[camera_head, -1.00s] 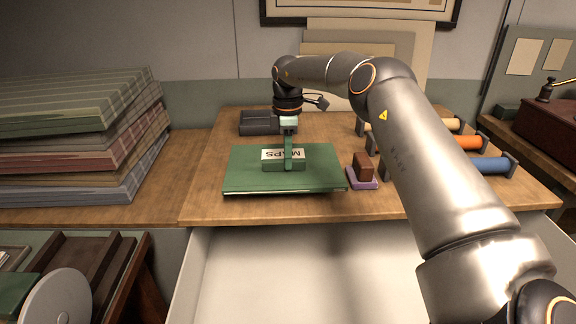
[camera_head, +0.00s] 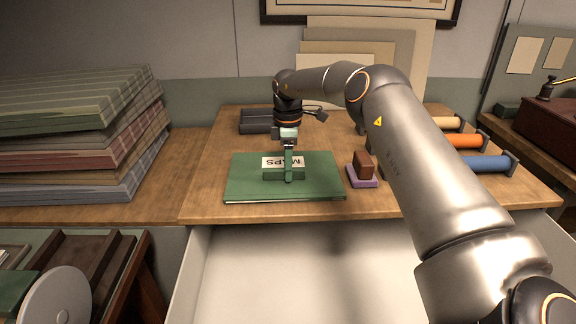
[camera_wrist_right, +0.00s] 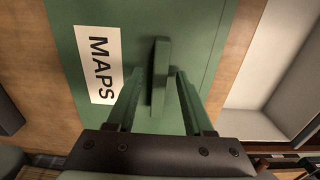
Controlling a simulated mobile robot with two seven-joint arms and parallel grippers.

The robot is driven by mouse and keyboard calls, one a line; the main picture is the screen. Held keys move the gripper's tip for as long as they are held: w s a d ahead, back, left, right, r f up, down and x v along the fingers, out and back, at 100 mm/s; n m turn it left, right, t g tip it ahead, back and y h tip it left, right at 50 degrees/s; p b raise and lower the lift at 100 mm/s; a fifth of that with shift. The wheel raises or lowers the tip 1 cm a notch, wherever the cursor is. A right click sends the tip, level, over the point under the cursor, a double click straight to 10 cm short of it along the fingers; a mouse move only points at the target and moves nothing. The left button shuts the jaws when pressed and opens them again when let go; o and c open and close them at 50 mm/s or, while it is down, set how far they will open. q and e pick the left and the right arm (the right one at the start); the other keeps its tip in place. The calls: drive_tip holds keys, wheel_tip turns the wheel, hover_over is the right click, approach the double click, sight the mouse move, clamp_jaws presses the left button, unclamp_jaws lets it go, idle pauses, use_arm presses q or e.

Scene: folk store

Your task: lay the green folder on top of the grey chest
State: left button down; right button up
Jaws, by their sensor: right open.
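The green folder (camera_head: 325,184), with a white MAPS label, lies flat on the wooden top (camera_head: 205,190) above an open pale drawer. This looks like the top of the grey chest, whose outer sides I cannot make out. A raised green grip block (camera_wrist_right: 160,75) stands on the folder. My right gripper (camera_head: 288,176) is down at this block. In the right wrist view its green fingers (camera_wrist_right: 158,88) are open, one on each side of the block, with gaps visible. My left gripper is not in view.
The open drawer (camera_head: 300,270) juts out in front. A brown block on a purple pad (camera_head: 362,182) stands just right of the folder. Coloured rolls (camera_head: 465,141) lie at the right, dark boxes (camera_head: 256,121) behind. A tall folder stack (camera_head: 80,140) stands at the left.

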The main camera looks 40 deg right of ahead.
drive_tip(key=shift+r, duration=0.2)
use_arm(q)
drive_tip(key=p, duration=0.1)
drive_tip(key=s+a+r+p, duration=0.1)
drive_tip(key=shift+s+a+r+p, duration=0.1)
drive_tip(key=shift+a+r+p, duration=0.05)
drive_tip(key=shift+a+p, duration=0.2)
use_arm(e)
wheel_tip(320, 180, up, 12)
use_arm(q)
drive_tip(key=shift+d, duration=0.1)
use_arm(e)
drive_tip(key=shift+f, duration=0.15)
